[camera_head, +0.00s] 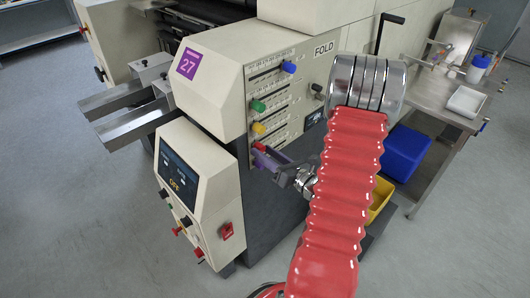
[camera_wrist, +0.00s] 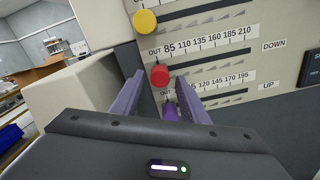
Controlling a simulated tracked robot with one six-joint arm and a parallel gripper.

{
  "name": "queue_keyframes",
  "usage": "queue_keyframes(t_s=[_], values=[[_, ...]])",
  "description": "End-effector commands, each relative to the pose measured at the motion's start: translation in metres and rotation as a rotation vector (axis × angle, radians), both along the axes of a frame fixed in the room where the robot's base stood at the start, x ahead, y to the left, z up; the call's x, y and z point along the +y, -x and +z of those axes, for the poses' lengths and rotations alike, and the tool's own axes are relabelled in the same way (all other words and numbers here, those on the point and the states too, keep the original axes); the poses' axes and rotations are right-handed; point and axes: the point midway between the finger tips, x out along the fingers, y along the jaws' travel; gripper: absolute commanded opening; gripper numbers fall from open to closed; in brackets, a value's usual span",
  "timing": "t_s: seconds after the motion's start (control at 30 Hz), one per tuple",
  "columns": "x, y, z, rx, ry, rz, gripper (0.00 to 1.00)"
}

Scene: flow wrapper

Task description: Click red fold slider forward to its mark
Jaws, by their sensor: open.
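The red fold slider is a round red knob (camera_wrist: 160,75) near the left end of its slot, beside the OUT mark. My gripper (camera_head: 268,155) is at the lower left of the fold panel (camera_head: 285,85). In the wrist view, my gripper's two purple fingers (camera_wrist: 159,80) are apart, with the red knob in line between their tips. I cannot tell whether they touch it. A purple piece (camera_wrist: 171,112) shows lower between the fingers; what it is is unclear.
A yellow knob (camera_wrist: 145,22) sits on the slot above, also near OUT. Green (camera_head: 258,106) and blue (camera_head: 289,67) knobs sit higher on the panel. A control box (camera_head: 200,190) juts out left of my gripper. Blue (camera_head: 404,153) and yellow bins stand at right.

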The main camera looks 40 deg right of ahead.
Motion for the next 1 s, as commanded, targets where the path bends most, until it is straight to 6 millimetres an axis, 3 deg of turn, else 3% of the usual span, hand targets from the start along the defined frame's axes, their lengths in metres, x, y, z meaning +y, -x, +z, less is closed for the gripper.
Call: queue_keyframes(t_s=[0.4, 1.0], values=[[0.0006, -0.0063, 0.0001, 0.0, -0.001, 0.001, 0.4], [0.0006, -0.0063, 0.0, 0.0, -0.001, 0.0, 0.0]])
